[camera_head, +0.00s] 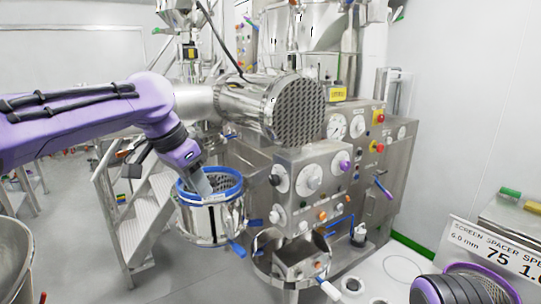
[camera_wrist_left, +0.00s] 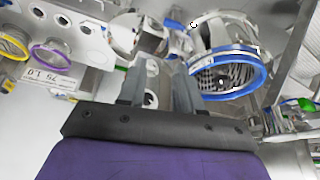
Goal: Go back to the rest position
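My left gripper (camera_head: 204,190) comes in from the left and points down. In the head view its grey fingers overlap the mouth of a steel vessel with a blue rim (camera_head: 213,172). In the left wrist view the fingers (camera_wrist_left: 158,75) stand apart with a clear gap between them and nothing held. There the blue-rimmed vessel (camera_wrist_left: 228,55), with a perforated screen inside, lies to the right of the fingers. Whether they touch it cannot be told. My right gripper shows in neither view.
A steel mill with a drum (camera_head: 298,108) and a control panel (camera_head: 310,172) stands beyond my left arm. Metal steps (camera_head: 148,225) are behind the vessel. At lower right are a screen-spacer sign (camera_head: 500,255) and a purple-ringed screen (camera_head: 485,270).

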